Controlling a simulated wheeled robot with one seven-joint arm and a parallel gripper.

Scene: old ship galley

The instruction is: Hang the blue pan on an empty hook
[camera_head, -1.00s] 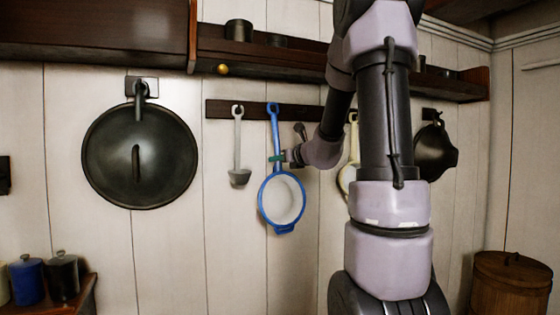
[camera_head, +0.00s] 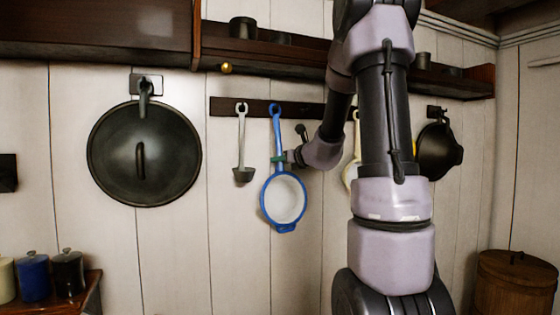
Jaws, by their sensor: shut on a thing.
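The blue pan (camera_head: 283,226) with a white inside hangs upright, handle up, against the dark hook rail (camera_head: 225,105) in the middle of the wall. The ring at the top of its handle is at the rail. I cannot tell whether it sits on a hook there. My gripper (camera_head: 279,158) comes from the right and is shut on the pan's handle, a little above the bowl. A grey ladle (camera_head: 242,172) hangs on the rail to the left of the pan. My arm hides part of the rail on the right.
A large black lid (camera_head: 110,160) hangs on the left. A cream pan (camera_head: 349,175) hangs partly behind my arm, and a black pan (camera_head: 447,150) farther right. A shelf (camera_head: 300,58) with pots runs above the rail. The wall below the blue pan is clear.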

